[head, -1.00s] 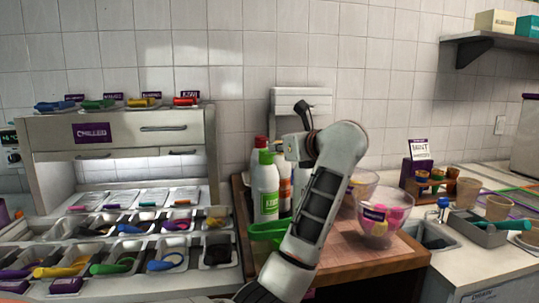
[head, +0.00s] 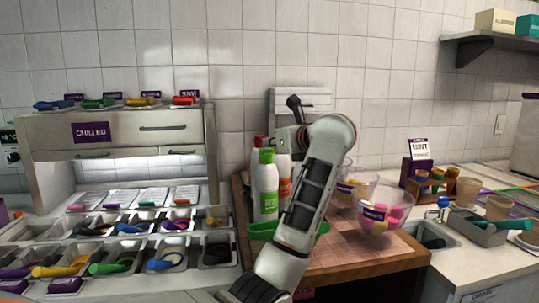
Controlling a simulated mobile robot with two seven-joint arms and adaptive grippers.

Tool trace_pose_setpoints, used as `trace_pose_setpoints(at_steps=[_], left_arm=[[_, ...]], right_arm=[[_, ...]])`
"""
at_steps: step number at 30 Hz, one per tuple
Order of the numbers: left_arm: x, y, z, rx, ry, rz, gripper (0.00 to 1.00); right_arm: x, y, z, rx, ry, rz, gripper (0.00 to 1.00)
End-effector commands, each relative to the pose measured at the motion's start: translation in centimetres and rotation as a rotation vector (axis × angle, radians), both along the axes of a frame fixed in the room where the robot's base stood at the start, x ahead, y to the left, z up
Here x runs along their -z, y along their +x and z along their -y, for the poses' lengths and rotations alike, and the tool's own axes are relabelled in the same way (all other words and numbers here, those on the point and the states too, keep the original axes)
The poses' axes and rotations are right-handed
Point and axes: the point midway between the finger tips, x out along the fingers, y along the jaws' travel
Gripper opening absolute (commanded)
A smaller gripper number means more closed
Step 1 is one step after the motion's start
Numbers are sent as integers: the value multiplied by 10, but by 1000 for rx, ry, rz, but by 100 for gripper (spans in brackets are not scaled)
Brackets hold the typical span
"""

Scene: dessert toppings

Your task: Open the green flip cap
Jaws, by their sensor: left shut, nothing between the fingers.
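A white bottle with a green cap (head: 265,156) stands in the green tray (head: 262,231) on the wooden counter. The cap looks closed, though its lid is too small to tell for sure. A red-capped bottle (head: 260,141) stands just behind it. A bottle with an orange label (head: 284,178) is beside it, partly hidden by my arm. My left arm rises from the bottom, crossing in front of the tray. My left gripper (head: 294,103) is small and dark, shut and empty. In the picture it appears above and right of the green cap, apart from it. My right gripper is not in view.
Bowls with pink and yellow pieces (head: 376,226) stand right of my forearm. Topping bins with coloured-handled scoops (head: 165,262) fill the left counter. A grey caddy (head: 484,236) and cups are at the right. The front of the wooden counter (head: 365,260) is clear.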

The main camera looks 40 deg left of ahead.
Motion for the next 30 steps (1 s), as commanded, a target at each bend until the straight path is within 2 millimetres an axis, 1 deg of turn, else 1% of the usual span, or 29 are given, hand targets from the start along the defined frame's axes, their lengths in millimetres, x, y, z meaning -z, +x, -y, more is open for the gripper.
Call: trace_pose_setpoints(at_steps=[6,20,30], left_arm=[[1,4,-11,-1,0,-1,0],[1,5,-14,-1,0,-1,0],[6,11,-29,0,1,-2,0]], right_arm=[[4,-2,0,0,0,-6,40],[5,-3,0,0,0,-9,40],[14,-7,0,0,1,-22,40]])
